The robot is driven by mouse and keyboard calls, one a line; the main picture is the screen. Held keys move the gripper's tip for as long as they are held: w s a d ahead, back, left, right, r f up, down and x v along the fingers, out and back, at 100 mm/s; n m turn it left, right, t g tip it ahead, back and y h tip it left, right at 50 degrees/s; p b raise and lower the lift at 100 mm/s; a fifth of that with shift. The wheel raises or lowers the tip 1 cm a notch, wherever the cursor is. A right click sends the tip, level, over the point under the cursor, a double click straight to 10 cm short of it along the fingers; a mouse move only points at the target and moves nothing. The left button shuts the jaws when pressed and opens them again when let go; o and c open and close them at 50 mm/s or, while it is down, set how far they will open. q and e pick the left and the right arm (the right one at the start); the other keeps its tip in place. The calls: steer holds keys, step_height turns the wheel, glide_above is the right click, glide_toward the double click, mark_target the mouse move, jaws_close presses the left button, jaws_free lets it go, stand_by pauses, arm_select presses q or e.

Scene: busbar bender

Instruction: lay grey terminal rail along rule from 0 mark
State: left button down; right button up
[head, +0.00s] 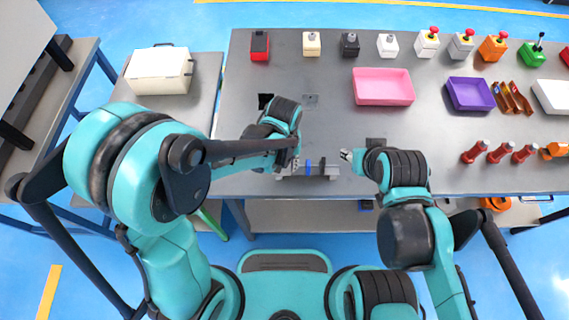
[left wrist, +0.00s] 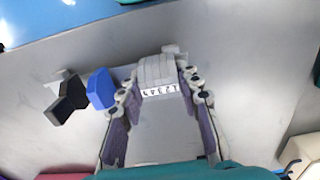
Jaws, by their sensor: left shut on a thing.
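The grey terminal rail (left wrist: 157,70), a ribbed block with a white numbered strip (left wrist: 160,90), sits between the fingertips of my left gripper (left wrist: 160,93) in the left wrist view. That gripper is shut on it. In the head view my left gripper (head: 288,165) is low at the table's front edge and mostly hides the rail. A narrow grey strip (head: 331,171) extends right from there, with a blue piece (head: 308,167) and a black piece (head: 322,166) at it. I cannot make out the rule's marks. My right gripper (head: 346,155) is just right of the strip; its opening is unclear.
A pink tray (head: 383,87) and a purple tray (head: 470,94) stand behind on the grey table (head: 300,85). Several push-button boxes line the back, and red-brown parts (head: 475,152) stand at right. The table behind my left gripper is mostly clear.

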arm_select(q)
steer(key=shift+f, duration=0.1)
steer(key=c, duration=1.1)
jaws_free()
steer(key=shift+o, duration=0.2)
step_height(320, 180, up, 12)
steer(key=p, duration=0.4)
steer(key=s+a+r+t, duration=0.2)
steer(key=a+r+t, duration=0.1)
steer(key=a, duration=0.6)
steer(key=s+a+r+t, duration=0.3)
steer(key=a+r+t, duration=0.1)
steer(key=a, duration=0.5)
steer(key=shift+r, duration=0.15)
